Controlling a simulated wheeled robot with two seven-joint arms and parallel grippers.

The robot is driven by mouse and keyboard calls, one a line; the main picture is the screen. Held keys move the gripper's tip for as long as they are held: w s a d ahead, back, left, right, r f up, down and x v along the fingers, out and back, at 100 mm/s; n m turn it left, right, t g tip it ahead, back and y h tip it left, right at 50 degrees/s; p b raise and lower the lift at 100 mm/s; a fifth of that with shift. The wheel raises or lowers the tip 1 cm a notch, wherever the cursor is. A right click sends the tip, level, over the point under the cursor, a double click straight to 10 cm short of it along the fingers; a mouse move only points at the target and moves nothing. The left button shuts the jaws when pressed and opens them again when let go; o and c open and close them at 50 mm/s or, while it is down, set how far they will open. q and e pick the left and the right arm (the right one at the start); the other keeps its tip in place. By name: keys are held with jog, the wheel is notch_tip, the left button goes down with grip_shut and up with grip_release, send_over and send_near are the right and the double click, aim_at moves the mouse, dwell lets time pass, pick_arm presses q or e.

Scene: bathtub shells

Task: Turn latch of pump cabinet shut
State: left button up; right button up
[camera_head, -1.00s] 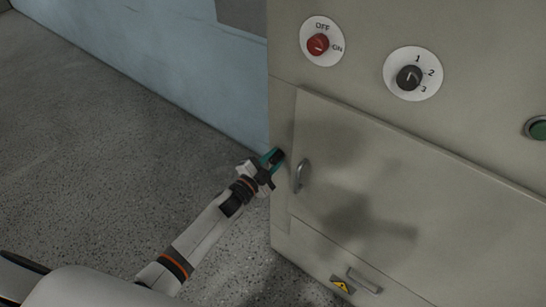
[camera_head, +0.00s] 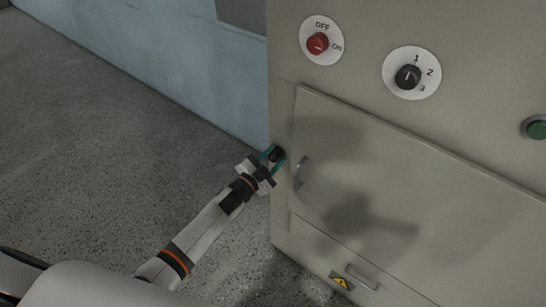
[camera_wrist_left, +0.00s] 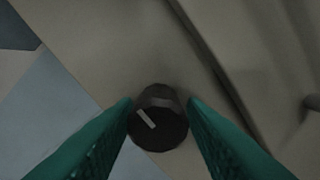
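The latch is a black round knob (camera_wrist_left: 158,118) with a pale line on its face, slanting from upper left to lower right. It is mounted on the pump cabinet (camera_head: 330,55), left of the closed-looking door (camera_head: 420,190). My left gripper (camera_head: 274,154) is at the latch, which is largely hidden in the head view. In the left wrist view its two teal fingers (camera_wrist_left: 159,102) stand on either side of the knob, very close to its sides. I cannot tell whether both press on it. My right gripper is not in view.
A curved door handle (camera_head: 300,173) sticks out just right of the left gripper. Above are a red switch (camera_head: 318,43) and a black selector dial (camera_head: 408,76); a green button (camera_head: 538,129) is at the right. The floor left of the cabinet is clear.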

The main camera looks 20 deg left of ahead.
pick_arm(q)
jog(key=shift+o, duration=1)
jog(key=v, duration=1.2)
jog(key=shift+b, duration=0.4)
jog(key=shift+r, duration=0.1)
jog(key=s+a+f+n+g+y, duration=0.15)
jog(key=s+f, duration=0.25)
jog(key=f, duration=0.5)
jog(key=s+a+f+n+g+y, duration=0.1)
jog(key=s+f+n+g+y, duration=0.15)
jog(key=s+f, duration=0.45)
jog(key=s+a+f+n+g+y, duration=0.1)
jog(key=s+a+f+n+g, duration=0.15)
jog(key=f, duration=0.85)
jog(key=s+d+f+n+g, duration=0.1)
jog(key=s+f+g, duration=0.2)
jog(key=s, duration=0.6)
jog(key=s+f+g, duration=0.3)
jog(key=s+f, duration=0.3)
jog(key=s, duration=0.3)
jog(key=s+d+f+n+g+y, duration=0.1)
jog(key=s+f+g, duration=0.2)
jog(key=s+f, duration=0.2)
jog(key=s, duration=0.3)
jog(key=shift+s+d+f+n, duration=0.3)
jog(key=shift+s+d+n, duration=0.05)
jog(key=shift+s, duration=0.05)
